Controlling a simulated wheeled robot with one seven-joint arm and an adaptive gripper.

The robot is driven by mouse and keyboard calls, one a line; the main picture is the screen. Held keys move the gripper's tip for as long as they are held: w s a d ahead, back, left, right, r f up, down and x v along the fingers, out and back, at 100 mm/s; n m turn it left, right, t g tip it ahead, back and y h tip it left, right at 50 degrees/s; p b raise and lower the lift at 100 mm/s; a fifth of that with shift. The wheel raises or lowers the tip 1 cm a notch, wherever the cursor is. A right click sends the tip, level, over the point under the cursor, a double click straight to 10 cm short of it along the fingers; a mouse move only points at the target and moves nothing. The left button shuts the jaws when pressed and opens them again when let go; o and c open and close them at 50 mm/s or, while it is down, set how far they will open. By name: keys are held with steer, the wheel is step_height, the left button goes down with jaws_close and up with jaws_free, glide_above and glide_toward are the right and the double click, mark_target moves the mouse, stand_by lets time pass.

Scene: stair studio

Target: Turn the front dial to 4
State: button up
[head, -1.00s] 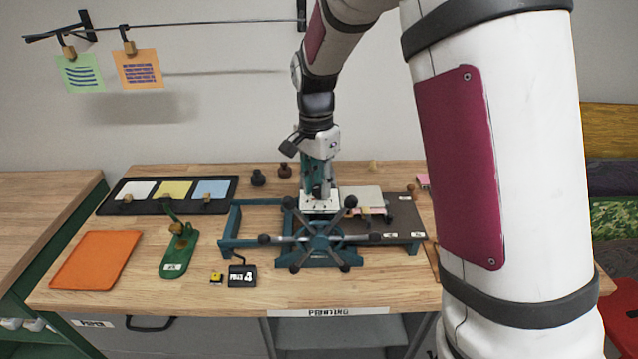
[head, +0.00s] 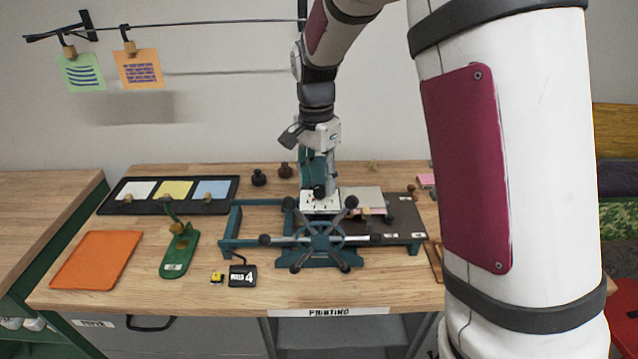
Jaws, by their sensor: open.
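The teal printing press (head: 240,243) stands on the wooden bench, with a spoked wheel (head: 320,238) at its front. Behind the wheel is a pale plate (head: 320,203) with small dark marks and a dark knob-like part (head: 319,191) at its back edge. I cannot tell whether this is the front dial, nor read a setting on it. My gripper (head: 320,181) points down just over this plate and knob. It is open, with nothing seen held. Whether it touches the knob is unclear. A small black sign (head: 243,276) at the press's front left reads 4.
A green stapler-like tool (head: 180,251), an orange sheet (head: 97,260) and a black tray (head: 112,205) with three coloured pads lie to the left. Two dark knobs (head: 258,178) (head: 285,170) stand behind the press. A dark board (head: 403,223) extends right.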

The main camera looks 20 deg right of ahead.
mark_target(317, 186)
step_height(317, 186, up, 10)
steer(key=shift+w+r, duration=0.15)
steer(key=shift+r, duration=0.05)
stand_by(0.5)
steer(key=s+r+n+t, duration=0.3)
steer(key=s+r+n, duration=0.3)
steer(key=s, duration=0.6)
steer(key=s+f+n+t, duration=0.2)
steer(key=s+n, duration=0.5)
steer(key=s, duration=0.6)
steer(key=shift+s+t, duration=0.35)
steer(key=shift+t, duration=0.15)
